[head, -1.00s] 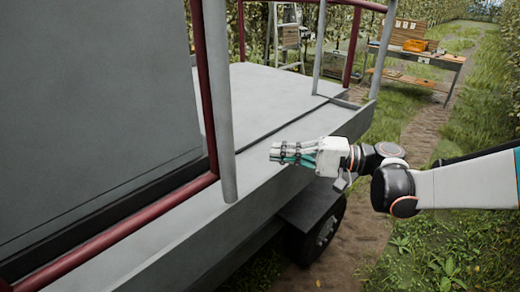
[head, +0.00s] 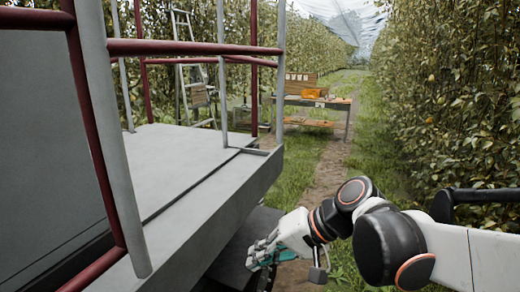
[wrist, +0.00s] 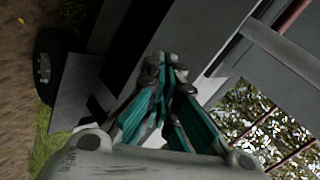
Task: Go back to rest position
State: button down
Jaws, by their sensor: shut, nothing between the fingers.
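My gripper (head: 256,258) is at the bottom middle of the head view, beside the right edge of a grey flatbed platform (head: 170,165). It is low and apart from the platform's deck. In the wrist view its teal-lined fingers (wrist: 168,72) come together at the tips, with nothing held between them. My arm is bent and reaches in from the lower right of the head view. The platform's underside and a wheel (wrist: 45,70) show in the wrist view.
Red and grey rails (head: 190,47) stand on the platform. A workbench (head: 335,102) with an orange box (head: 314,94) and a stepladder (head: 192,75) stand farther back.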

jog(key=s+d+f+t+h+b, duration=0.1)
jog(key=s+d+f+t+h, duration=0.1)
jog(key=d, duration=0.8)
jog(key=s+d+f+t+h+b, duration=0.1)
jog(key=s+d+f+h, duration=0.4)
jog(key=d, duration=0.5)
jog(key=s+t+h, duration=0.1)
jog(key=s+h, duration=0.1)
jog(key=s, duration=0.1)
jog(key=shift+s+d+f+b, duration=0.15)
jog(key=shift+b, duration=0.25)
